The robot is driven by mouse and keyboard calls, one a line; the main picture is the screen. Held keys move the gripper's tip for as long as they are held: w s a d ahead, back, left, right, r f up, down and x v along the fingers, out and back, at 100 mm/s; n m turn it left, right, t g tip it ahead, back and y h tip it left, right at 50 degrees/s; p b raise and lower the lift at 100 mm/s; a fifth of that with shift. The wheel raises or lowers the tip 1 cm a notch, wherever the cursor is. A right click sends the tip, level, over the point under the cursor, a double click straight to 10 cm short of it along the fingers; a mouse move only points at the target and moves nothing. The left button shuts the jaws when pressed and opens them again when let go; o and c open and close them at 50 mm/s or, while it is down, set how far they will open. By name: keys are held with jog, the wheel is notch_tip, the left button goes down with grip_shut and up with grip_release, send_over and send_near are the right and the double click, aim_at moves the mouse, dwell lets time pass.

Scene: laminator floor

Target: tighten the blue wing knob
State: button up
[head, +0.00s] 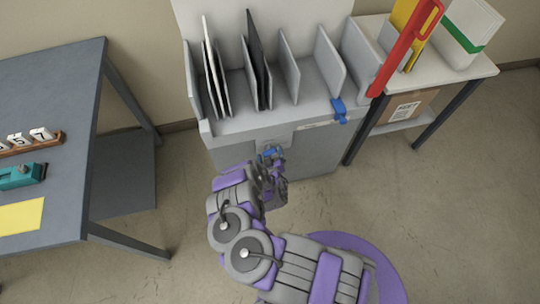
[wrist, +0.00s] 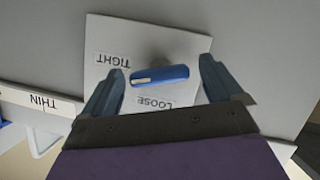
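The blue wing knob (wrist: 165,74) sits on a pale plate (wrist: 190,30) on the machine's front. It lies nearly level in the wrist view, with a white mark on its left half. The label TIGHT (wrist: 111,60) is above left of it and LOOSE (wrist: 154,103) is below it, both upside down. My gripper (wrist: 162,66) is open, with one finger on each side of the knob and a gap at both ends. In the head view, my gripper (head: 268,174) is at the machine's front and partly hides the knob (head: 272,152).
A blue lever (head: 339,110) is on the machine's right front, near a THIN label (wrist: 42,101). The grey machine (head: 220,125) has upright dividers on top. A desk (head: 60,85) stands left and a side table (head: 455,75) right. Floor between desk and machine is clear.

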jog(key=c, duration=1)
jog(key=shift+d+p, duration=0.1)
jog(key=shift+p, duration=0.2)
jog(key=shift+f+m+g+y+p, duration=0.1)
jog(key=shift+m+g+y+p, duration=0.3)
jog(key=shift+m+y+p, duration=0.75)
jog(key=shift+m+p, duration=0.25)
jog(key=shift+p, duration=0.1)
jog(key=o, duration=1)
jog(key=shift+h, duration=0.35)
